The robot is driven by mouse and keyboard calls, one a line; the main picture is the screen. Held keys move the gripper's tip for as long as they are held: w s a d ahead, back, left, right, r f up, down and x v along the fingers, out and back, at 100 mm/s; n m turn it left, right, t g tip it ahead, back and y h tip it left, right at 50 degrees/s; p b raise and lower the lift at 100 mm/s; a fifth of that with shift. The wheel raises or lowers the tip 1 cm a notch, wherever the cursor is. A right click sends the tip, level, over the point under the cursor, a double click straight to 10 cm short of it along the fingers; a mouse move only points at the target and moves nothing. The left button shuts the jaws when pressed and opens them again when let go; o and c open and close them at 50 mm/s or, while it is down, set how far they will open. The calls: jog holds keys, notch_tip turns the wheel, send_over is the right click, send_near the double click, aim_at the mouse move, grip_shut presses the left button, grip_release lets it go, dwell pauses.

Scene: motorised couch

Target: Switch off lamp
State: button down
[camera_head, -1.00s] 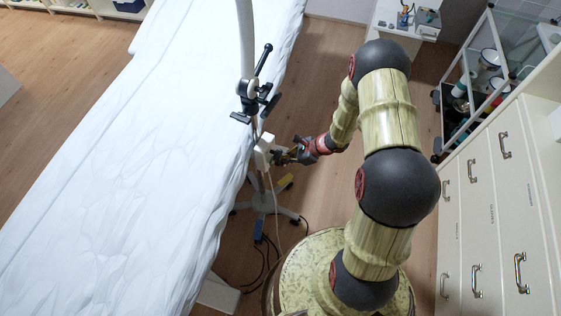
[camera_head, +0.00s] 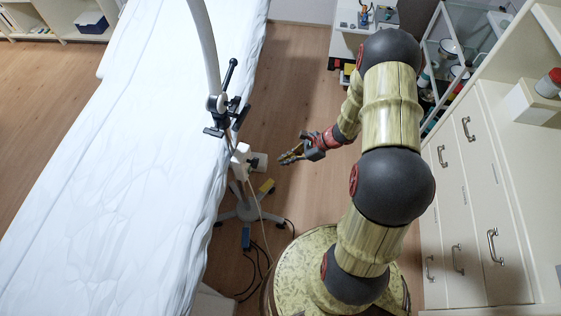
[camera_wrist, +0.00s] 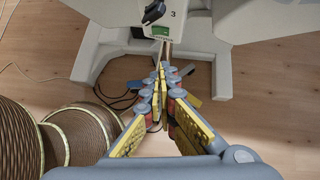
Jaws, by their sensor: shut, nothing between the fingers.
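The lamp has a pale upright pole (camera_head: 204,50) with a black clamp joint, and it stands between the couch and my arm. A white box (camera_head: 240,162) sits low on its stand, above a wheeled base (camera_head: 252,206). In the wrist view the pale housing (camera_wrist: 255,20) fills the top, with a green switch (camera_wrist: 160,33) and a black part beside it. I cannot tell the switch's position or whether the lamp is lit. My gripper (camera_head: 283,158) is right of the box, apart from it. In the wrist view its yellow-padded fingers (camera_wrist: 162,68) are together and empty.
The white-covered couch (camera_head: 130,170) runs along the left. A drawer cabinet (camera_head: 485,190) and a glass-shelved trolley (camera_head: 455,55) stand on the right. Dark cables (camera_head: 255,265) lie by the lamp base. Wooden floor is open beyond my gripper.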

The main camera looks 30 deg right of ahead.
jog(key=shift+s, duration=0.1)
dwell(0.3)
jog(key=shift+s+a+f, duration=0.15)
jog(key=shift+s+f, duration=0.1)
jog(key=shift+s, duration=0.25)
jog(key=w+a+r+b+x, duration=0.1)
jog(key=b+x, duration=0.4)
jog(key=x, duration=0.7)
jog(key=shift+w+a+r, duration=0.15)
jog(key=shift+a+r, duration=0.05)
jog(key=shift+a, duration=0.4)
